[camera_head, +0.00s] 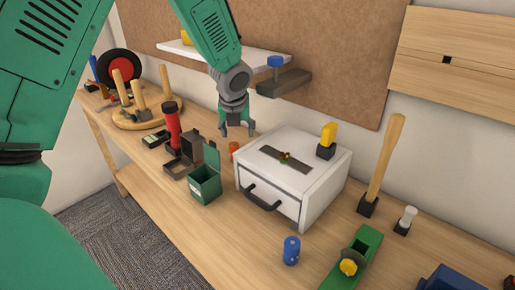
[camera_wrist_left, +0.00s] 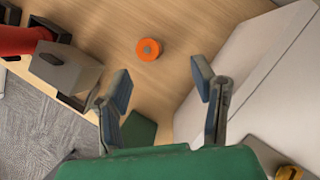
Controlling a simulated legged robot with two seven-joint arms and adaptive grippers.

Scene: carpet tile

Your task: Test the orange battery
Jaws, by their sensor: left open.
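The orange battery (camera_head: 234,150) stands on the wooden bench, left of the white drawer box and behind the green box, partly hidden in the head view. In the left wrist view the orange battery (camera_wrist_left: 148,49) shows its round top, just beyond the fingertips and apart from them. My left gripper (camera_head: 238,132) points down above the bench near the battery. Its fingers are spread and empty in the left wrist view (camera_wrist_left: 162,82). My right gripper is not in view. I cannot tell which object is a tester.
The white drawer box (camera_head: 268,186) stands close right of the battery. The open green box (camera_head: 206,184), a dark open case (camera_head: 177,168) and a red flashlight (camera_head: 172,126) are left. A blue battery (camera_head: 291,251) stands in front. A shelf (camera_head: 225,55) is behind.

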